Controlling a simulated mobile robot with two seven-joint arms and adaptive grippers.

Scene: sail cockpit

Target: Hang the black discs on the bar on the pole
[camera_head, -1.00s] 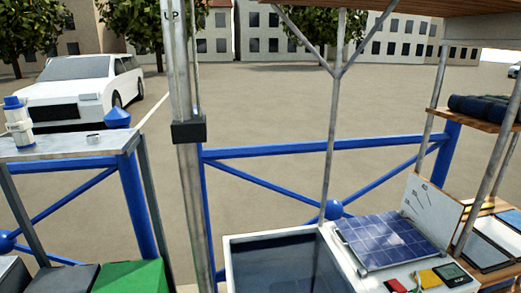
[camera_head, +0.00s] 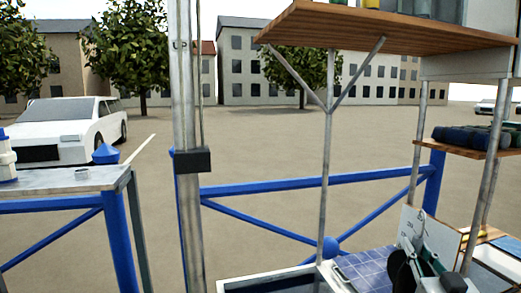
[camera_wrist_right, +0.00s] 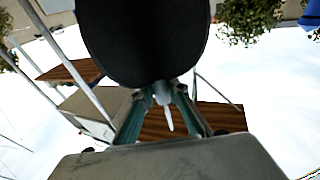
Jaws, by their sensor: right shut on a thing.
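A tall grey metal pole (camera_head: 187,90) stands left of centre in the head view, with a black block (camera_head: 192,160) around it. A thin rod runs close beside its upper part; I cannot tell which part is the bar. My right gripper (camera_head: 418,258) is low at the right, well apart from the pole. It is shut on a black disc (camera_head: 400,270), seen partly edge-on. In the right wrist view the black disc (camera_wrist_right: 145,35) fills the top middle, beyond the fingers (camera_wrist_right: 161,92). I cannot tell whether more discs are behind it. My left gripper is out of view.
A wooden shelf (camera_head: 370,27) on struts overhangs the upper right. A solar panel (camera_head: 368,272) lies below, beside my right gripper. A blue rail (camera_head: 300,183) runs behind the pole. A grey table (camera_head: 70,183) stands left. The space between pole and right strut is open.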

